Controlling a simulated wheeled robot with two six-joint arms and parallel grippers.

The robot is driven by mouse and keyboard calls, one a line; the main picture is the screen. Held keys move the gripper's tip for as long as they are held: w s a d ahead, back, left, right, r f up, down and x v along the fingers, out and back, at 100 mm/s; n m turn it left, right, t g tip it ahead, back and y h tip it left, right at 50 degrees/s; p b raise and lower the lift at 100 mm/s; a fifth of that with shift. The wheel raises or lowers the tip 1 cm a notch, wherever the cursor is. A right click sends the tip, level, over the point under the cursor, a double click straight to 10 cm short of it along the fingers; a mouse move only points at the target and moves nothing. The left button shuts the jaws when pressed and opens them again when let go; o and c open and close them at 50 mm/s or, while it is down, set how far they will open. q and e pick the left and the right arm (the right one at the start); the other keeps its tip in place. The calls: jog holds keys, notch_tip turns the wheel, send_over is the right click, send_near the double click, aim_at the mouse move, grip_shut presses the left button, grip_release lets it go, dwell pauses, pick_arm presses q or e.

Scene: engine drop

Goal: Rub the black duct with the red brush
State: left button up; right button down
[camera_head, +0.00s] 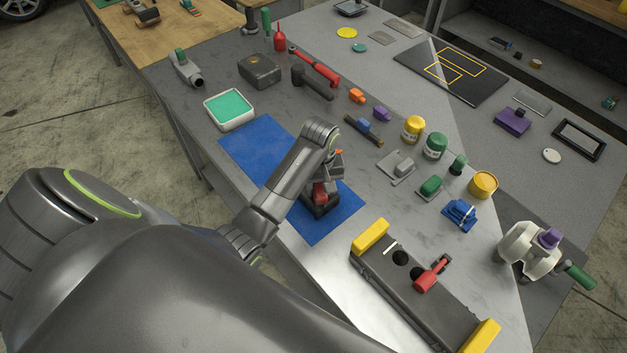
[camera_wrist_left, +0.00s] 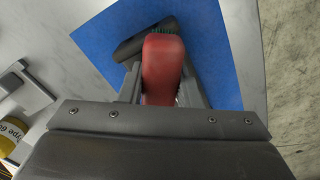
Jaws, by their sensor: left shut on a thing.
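My left gripper (camera_head: 321,187) is shut on the red brush (camera_head: 319,194), over the lower part of the blue mat (camera_head: 255,150). In the left wrist view the brush's red body (camera_wrist_left: 163,68) sits between the fingers, with dark green bristles (camera_wrist_left: 166,29) at its far end. The black duct (camera_head: 322,209) lies on the mat right under the brush; it also shows in the left wrist view (camera_wrist_left: 130,46), partly hidden behind the brush. The bristles overlap the duct there; I cannot tell if they touch it. My right gripper is not in view.
A white tray with a green pad (camera_head: 230,109) stands above the mat. A dark fixture with yellow ends (camera_head: 400,285) lies at lower right, and a white clamp-like device (camera_head: 525,248) stands beyond it. Yellow and green tins (camera_head: 413,129) and small parts stand right of the mat.

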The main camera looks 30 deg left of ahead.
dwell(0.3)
pick_arm(q)
jog(key=shift+r, duration=1.5)
